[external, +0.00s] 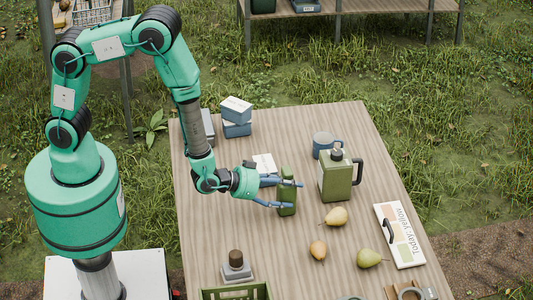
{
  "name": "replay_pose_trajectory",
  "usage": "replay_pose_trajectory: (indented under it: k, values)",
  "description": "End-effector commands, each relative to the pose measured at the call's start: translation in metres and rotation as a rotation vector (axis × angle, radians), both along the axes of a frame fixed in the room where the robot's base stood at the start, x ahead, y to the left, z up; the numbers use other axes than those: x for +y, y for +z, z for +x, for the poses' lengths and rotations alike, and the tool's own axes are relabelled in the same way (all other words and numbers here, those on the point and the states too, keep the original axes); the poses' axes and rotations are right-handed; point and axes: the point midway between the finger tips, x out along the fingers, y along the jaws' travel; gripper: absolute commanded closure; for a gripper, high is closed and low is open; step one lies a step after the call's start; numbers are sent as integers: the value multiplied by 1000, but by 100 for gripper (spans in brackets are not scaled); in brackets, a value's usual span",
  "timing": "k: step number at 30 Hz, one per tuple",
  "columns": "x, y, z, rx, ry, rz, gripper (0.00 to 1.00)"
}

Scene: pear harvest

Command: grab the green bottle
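A slim green bottle (287,197) stands upright on the wooden table, left of a larger olive-green canister. My gripper (292,194) reaches in from the left, low over the table, with its blue fingers at either side of the bottle. The fingers are spread apart, and the gap looks wider than the bottle. I cannot tell whether either finger touches it. The fingers hide part of the bottle's side.
The olive-green canister (336,180) with a dark handle and a blue mug (325,141) stand right of the bottle. Several pears (336,217) lie in front. A clipboard (400,236) lies at right, a green crate (238,292) at the front edge, blue boxes (236,115) at back left.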

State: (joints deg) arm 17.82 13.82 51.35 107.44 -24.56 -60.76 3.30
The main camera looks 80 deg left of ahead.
Motion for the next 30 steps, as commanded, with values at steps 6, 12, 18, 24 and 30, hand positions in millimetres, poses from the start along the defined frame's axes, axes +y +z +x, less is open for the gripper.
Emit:
replay_pose_trajectory:
  k: [6,12,18,24,30]
  values:
    - [0,0,0,1,0,0,87]
    - [0,1,0,-1,0,0,95]
    - [0,3,1,-1,0,0,95]
    - [0,15,1,-3,0,-1,95]
    - [0,40,1,-3,1,-2,95]
